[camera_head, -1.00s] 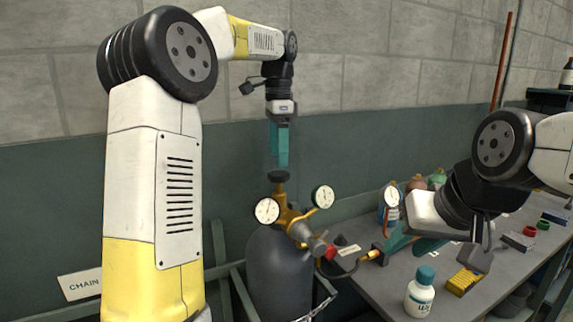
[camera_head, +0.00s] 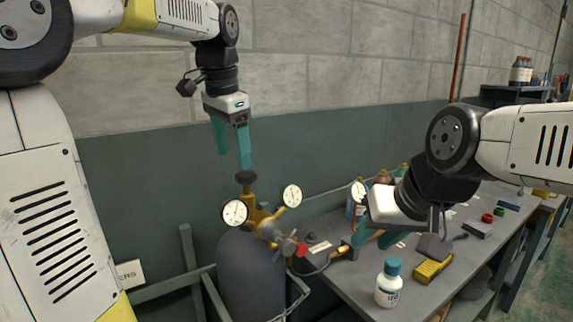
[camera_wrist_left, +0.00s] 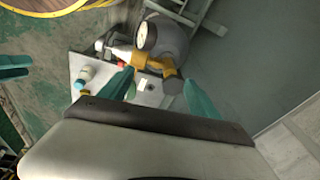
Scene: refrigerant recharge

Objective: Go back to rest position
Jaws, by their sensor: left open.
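My left gripper (camera_head: 234,160) is open and empty, pointing down just above the black valve knob (camera_head: 246,177) of the grey gas cylinder (camera_head: 250,275). In the left wrist view its two teal fingers (camera_wrist_left: 158,76) stand apart, with the brass regulator (camera_wrist_left: 150,65) beyond them. I cannot tell from the picture whether a finger touches the knob. My right gripper (camera_head: 370,246) is low over the workbench, its teal fingers apart, near the brass hose fitting (camera_head: 345,250). I see nothing between them.
The grey workbench (camera_head: 365,285) holds a white bottle with a teal cap (camera_head: 389,284), a yellow block (camera_head: 433,270) and small parts. Two gauges (camera_head: 235,212) (camera_head: 292,195) stick out from the regulator. A green rail (camera_head: 180,285) runs beside the cylinder. Wall space above is clear.

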